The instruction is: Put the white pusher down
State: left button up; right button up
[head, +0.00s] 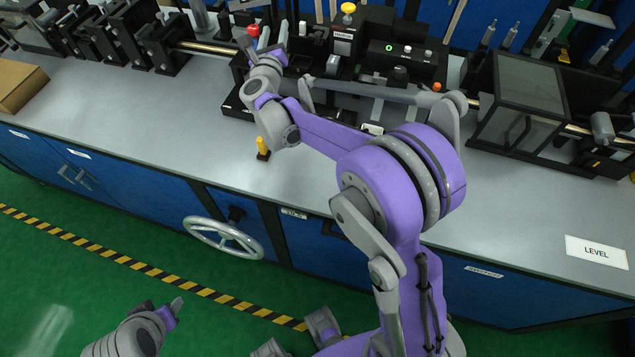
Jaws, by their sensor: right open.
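My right gripper (267,45) is open over the left part of the black machine (345,45) at the back of the bench. Its fingers are beside a red knob (253,30). I cannot make out anything held between them. A small white piece (372,129) shows on the bench beside my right arm, partly covered by it. A white-capped post (303,29) stands on the machine. I cannot tell which of these, if either, is the white pusher. My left gripper (160,312) is low over the green floor, away from the bench, and its finger gap is unclear.
A yellow peg on a black base (263,148) stands near the bench's front edge. A boxed black unit (515,100) is at right, a cardboard box (18,86) at far left. A handwheel (223,238) juts from the blue cabinet. The grey benchtop (170,110) is clear at front left.

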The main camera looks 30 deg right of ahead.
jog(key=s+a+f+n+y, duration=0.1)
jog(key=s+a+n+y, duration=1.25)
jog(key=n, duration=0.95)
jog(key=s+f+n+g+h, duration=0.1)
jog(key=s+f+n+g, duration=0.4)
jog(key=s, duration=0.9)
jog(key=s+f+n+g+h, duration=0.2)
jog(key=s+f+n+g, duration=0.3)
jog(key=s+f+n, duration=0.5)
jog(key=s+f, duration=0.2)
jog(key=s, duration=0.1)
jog(key=shift+s+f+n, duration=0.15)
jog(key=shift+s+n, duration=0.2)
jog(key=shift+n, duration=0.05)
jog(key=shift+d, duration=0.1)
jog(key=r+p, duration=0.2)
jog(key=r, duration=0.1)
jog(key=shift+w+r+p, duration=0.2)
jog(key=shift+w+p, duration=0.15)
jog(key=shift+w, duration=0.05)
